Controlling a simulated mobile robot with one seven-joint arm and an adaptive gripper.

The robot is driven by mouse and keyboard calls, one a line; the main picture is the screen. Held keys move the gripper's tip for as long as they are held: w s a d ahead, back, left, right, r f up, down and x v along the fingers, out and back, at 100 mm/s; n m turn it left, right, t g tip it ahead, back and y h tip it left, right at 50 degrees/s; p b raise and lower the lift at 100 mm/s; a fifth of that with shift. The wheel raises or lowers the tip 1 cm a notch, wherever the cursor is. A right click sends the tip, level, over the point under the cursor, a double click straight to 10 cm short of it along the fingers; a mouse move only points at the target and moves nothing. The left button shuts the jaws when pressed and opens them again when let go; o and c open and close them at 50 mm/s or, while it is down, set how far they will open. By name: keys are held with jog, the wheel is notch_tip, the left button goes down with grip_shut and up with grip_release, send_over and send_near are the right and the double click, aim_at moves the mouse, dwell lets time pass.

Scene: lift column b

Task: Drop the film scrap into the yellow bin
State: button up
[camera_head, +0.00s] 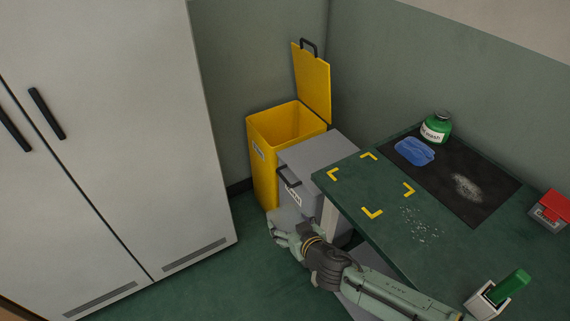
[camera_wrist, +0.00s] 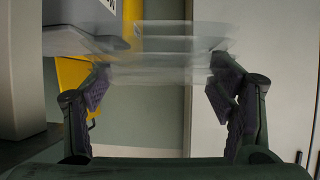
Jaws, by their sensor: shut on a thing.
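The film scrap (camera_wrist: 165,45) is a clear, see-through sheet. In the wrist view it spans between the fingertips of my gripper (camera_wrist: 160,72), which is shut on it. In the head view my gripper (camera_head: 284,231) is in front of the bins and left of the green table, below the yellow bin's rim. The film shows there only as a faint pale patch (camera_head: 286,215). The yellow bin (camera_head: 262,178) stands against the wall with its lid (camera_head: 312,85) raised and its mouth open. Part of its yellow side shows at left in the wrist view (camera_wrist: 72,76).
A grey bin (camera_head: 318,152) with its lid down stands right of the yellow bin, close to my gripper. A tall white cabinet (camera_head: 120,130) stands at left.

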jog(key=w+a+f+m+h, duration=0.1)
jog(key=a+f+m+h, duration=0.3)
jog(key=f, duration=0.7)
jog(key=shift+w+t+h, duration=0.3)
jog(key=shift+w+t, duration=0.1)
jog(key=shift+a, duration=0.15)
